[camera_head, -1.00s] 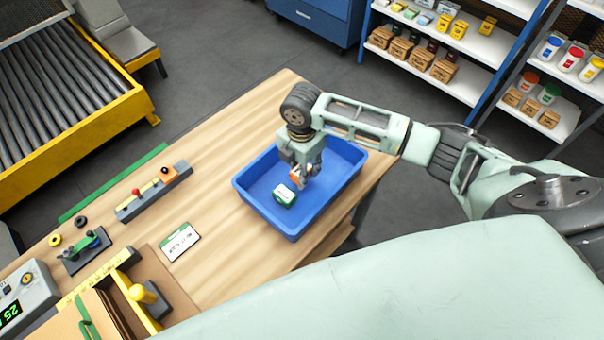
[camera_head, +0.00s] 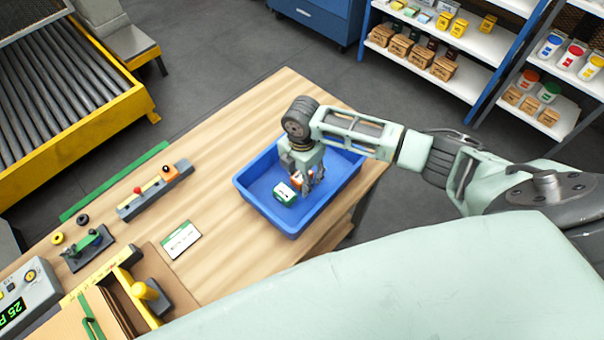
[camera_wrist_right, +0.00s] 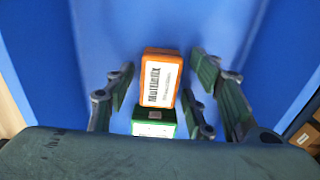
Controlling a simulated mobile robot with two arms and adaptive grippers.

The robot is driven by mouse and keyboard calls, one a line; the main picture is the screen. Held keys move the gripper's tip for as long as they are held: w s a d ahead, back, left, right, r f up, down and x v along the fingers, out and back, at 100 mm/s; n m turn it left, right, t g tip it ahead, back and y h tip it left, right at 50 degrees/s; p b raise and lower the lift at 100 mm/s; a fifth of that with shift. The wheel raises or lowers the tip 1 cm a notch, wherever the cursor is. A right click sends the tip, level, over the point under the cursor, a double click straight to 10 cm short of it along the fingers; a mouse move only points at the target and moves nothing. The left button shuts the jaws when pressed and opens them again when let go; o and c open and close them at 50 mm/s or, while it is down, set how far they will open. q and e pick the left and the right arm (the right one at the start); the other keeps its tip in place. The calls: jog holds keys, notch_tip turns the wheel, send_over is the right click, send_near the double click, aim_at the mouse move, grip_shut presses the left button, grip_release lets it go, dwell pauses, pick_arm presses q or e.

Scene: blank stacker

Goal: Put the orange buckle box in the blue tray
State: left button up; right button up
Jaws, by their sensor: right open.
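The orange buckle box (camera_wrist_right: 161,78), with a white printed label, is inside the blue tray (camera_head: 252,203). It lies between the spread fingers of my right gripper (camera_wrist_right: 165,88), with a gap on each side. In the head view the orange box (camera_head: 296,180) is mostly hidden by the fingers. My right gripper (camera_head: 308,184) is open and reaches down into the tray. A green and white box (camera_head: 285,194) sits against or just beside the orange one; it also shows in the wrist view (camera_wrist_right: 153,123). My left gripper is out of view.
The tray stands on a wooden table (camera_head: 226,222). Shelves (camera_head: 482,70) with boxes and jars stand at the back right. Table around the tray's left side is bare.

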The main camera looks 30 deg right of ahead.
jog(key=shift+r, duration=0.1)
notch_tip(320, 180, up, 12)
jog(key=b, duration=0.1)
jog(key=shift+b, duration=0.35)
dwell(0.5)
